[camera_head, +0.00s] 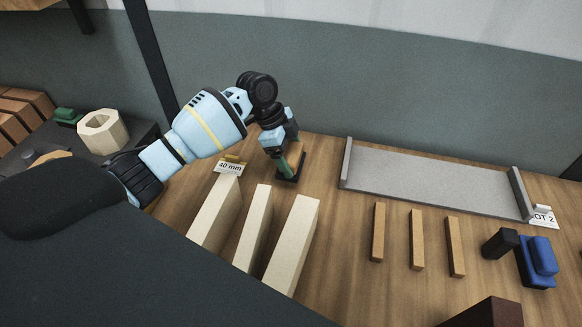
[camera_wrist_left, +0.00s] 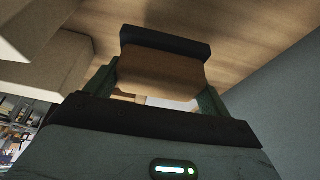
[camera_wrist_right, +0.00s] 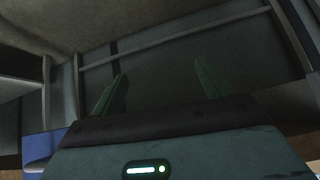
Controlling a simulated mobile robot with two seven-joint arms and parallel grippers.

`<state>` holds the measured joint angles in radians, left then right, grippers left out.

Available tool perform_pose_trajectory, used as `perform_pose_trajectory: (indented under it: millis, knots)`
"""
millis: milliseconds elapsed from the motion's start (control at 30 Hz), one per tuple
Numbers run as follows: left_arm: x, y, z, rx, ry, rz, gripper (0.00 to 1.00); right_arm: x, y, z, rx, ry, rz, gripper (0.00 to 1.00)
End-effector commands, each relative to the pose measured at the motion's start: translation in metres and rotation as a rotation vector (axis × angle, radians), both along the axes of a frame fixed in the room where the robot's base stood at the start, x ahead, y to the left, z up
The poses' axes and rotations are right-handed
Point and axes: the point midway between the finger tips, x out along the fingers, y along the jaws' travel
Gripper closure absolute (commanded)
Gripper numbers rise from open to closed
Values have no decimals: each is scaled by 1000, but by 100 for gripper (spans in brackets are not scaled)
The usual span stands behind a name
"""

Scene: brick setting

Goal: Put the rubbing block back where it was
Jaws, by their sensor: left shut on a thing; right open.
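The rubbing block has a brown wooden body and a dark pad; the left wrist view shows the block (camera_wrist_left: 162,72) between my left gripper's two green fingers (camera_wrist_left: 160,85). In the head view my left gripper (camera_head: 286,164) points down near the back wall, shut on the block. The block's dark pad (camera_head: 291,176) shows there at or just above the wooden bench; I cannot tell whether it touches. My right gripper (camera_wrist_right: 160,85) shows only in its own wrist view, open and empty, with its fingers wide apart.
A "40 mm" label (camera_head: 230,167) and several pale wooden bars (camera_head: 254,228) are left and in front of the left gripper. A grey tray (camera_head: 430,183) lies to the right, with thin wood strips (camera_head: 417,240) and a blue item (camera_head: 539,262) in front.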

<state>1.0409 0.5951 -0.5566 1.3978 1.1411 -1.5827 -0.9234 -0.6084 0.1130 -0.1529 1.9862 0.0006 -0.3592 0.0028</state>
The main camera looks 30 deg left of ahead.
Motion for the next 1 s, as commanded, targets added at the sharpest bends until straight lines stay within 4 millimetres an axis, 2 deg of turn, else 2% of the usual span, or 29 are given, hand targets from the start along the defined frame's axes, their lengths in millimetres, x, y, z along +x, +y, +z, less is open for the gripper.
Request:
perform_pose_trajectory:
  millis: [167,400,500,900,933,1000]
  knots:
    - [0,0,-4,-1,-1,0,51,0,0,0,-1,0,1,21]
    - [0,-1,-40,-2,1,1,51,-3,0,-3,-1,7,2,21]
    - [0,0,-48,-2,-1,0,51,-3,0,-4,-1,8,2,21]
    - [0,0,-52,-1,-2,1,51,-3,0,-4,-1,9,1,21]
    - [0,0,-53,0,-1,0,16,-3,0,-4,-1,8,1,21]
    - [0,0,-52,0,-1,0,7,-3,0,-4,-1,8,1,21]
